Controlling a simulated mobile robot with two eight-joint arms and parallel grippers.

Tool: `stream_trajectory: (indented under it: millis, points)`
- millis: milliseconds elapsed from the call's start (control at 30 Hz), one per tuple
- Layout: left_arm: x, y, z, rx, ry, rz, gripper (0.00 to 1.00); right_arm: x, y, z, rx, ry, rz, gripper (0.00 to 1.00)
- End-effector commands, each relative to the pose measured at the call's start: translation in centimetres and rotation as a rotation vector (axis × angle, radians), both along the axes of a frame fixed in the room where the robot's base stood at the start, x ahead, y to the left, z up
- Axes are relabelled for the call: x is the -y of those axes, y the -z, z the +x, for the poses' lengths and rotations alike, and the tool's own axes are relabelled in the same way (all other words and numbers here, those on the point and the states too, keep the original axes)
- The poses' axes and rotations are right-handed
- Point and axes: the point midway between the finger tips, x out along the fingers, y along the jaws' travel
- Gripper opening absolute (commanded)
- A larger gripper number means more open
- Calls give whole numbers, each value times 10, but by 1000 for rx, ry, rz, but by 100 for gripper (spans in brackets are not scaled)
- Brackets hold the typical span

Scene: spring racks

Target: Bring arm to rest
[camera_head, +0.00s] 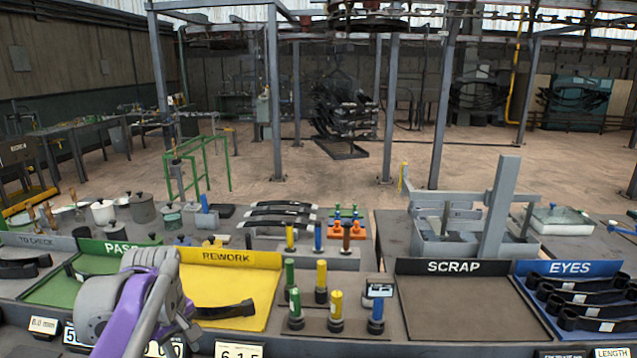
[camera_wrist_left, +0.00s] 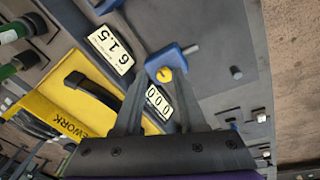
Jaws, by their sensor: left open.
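My left arm (camera_head: 135,300), grey and purple, comes in at the lower left of the head view, in front of the green PASS tray and beside the yellow REWORK tray (camera_head: 255,285). Its fingers are mostly hidden there. In the left wrist view my left gripper (camera_wrist_left: 158,82) is open, with nothing held between its fingers. A blue block with a yellow knob (camera_wrist_left: 165,74) shows just beyond the fingertips; I cannot tell the gap. My right gripper is not in view.
A dark strap-like piece (camera_head: 228,310) lies in the REWORK tray. Coloured gauge pins (camera_head: 336,310) stand to its right. The SCRAP tray (camera_head: 455,305) is empty. The EYES tray (camera_head: 545,325) holds several dark springs.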

Motion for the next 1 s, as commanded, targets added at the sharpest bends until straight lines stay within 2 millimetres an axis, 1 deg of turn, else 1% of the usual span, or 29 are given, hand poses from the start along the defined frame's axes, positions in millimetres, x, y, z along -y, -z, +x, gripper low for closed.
stream_trajectory:
  millis: [33,167,200,267,300,400,500,600,633,1000]
  points:
    - [12,9,-20,23,85,16,40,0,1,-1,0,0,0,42]
    - [36,37,-66,89,323,70,40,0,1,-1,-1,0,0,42]
    - [43,48,-81,109,395,90,40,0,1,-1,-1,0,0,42]
    - [52,65,-104,139,503,120,40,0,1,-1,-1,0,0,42]
    - [58,77,-119,158,572,141,40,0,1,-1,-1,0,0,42]
    - [69,107,-153,202,730,195,40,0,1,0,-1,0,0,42]
    - [77,133,-180,235,852,241,40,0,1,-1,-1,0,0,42]
    - [81,151,-197,257,933,274,40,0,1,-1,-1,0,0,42]
    - [82,153,-200,259,944,278,40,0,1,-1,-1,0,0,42]
    - [82,153,-200,259,944,278,40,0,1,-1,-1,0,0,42]
